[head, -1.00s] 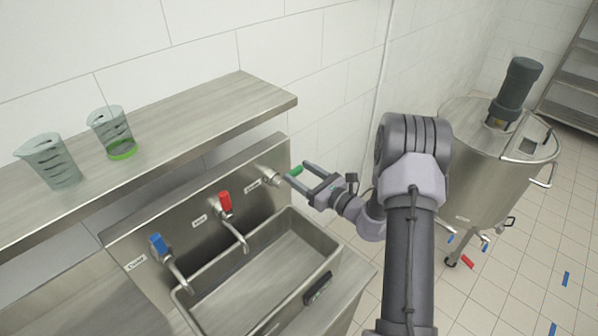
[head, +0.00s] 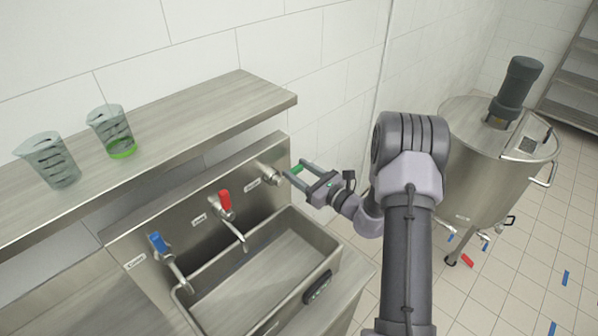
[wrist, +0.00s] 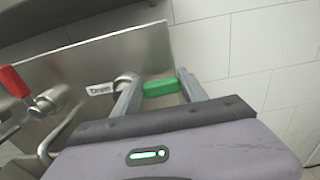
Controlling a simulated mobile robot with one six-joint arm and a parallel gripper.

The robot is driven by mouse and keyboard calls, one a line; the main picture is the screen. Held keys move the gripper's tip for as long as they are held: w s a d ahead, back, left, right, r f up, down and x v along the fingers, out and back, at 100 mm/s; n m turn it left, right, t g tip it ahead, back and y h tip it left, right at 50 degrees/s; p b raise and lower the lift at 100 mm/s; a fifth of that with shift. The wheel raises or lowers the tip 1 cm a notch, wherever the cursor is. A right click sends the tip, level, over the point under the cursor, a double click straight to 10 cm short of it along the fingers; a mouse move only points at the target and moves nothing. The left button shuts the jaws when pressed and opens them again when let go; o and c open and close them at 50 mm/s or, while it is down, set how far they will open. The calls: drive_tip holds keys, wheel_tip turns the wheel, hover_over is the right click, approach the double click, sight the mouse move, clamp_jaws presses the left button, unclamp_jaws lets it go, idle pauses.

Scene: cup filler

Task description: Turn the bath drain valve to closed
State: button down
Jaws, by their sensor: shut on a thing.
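The drain valve has a green handle (head: 298,168) on a metal stub at the right end of the sink's steel back panel. Beside it is a small label that seems to read "Drain" (wrist: 100,89). My gripper (head: 299,174) reaches in from the right with its fingers at the green handle. In the wrist view the green handle (wrist: 160,88) lies between my two fingers, and my gripper (wrist: 160,92) is shut on it. The handle lies sideways in the wrist view. Its contact with the fingers is too small to make out.
A red-handled tap (head: 226,203) and a blue-handled tap (head: 158,244) stand left of the valve, above the steel basin (head: 320,258). A shelf (head: 210,112) with two measuring cups (head: 50,160) runs above. A steel tank (head: 490,170) stands to the right.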

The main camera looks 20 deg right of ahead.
drive_tip(key=n+b, duration=0.1)
drive_tip(key=r+n+b, duration=0.1)
drive_tip(key=b, duration=0.1)
drive_tip(key=n+b, duration=0.1)
drive_tip(key=n, duration=0.1)
drive_tip(key=shift+s+a+r+b, duration=0.15)
drive_tip(key=shift+a+r+b, duration=0.15)
drive_tip(key=shift+a, duration=0.05)
drive_tip(key=s+a+r+n+b, duration=0.2)
drive_tip(key=a+n+b, duration=0.4)
drive_tip(key=n+b, duration=0.7)
drive_tip(key=r+b, duration=0.1)
drive_tip(key=b, duration=0.8)
drive_tip(key=shift+s+r+n+b, duration=0.15)
drive_tip(key=shift+s+n+b, duration=0.1)
drive_tip(key=shift+n+b, duration=0.15)
drive_tip(key=c, duration=0.9)
unclamp_jaws()
drive_tip(key=shift+r, duration=0.1)
drive_tip(key=shift+s, duration=0.1)
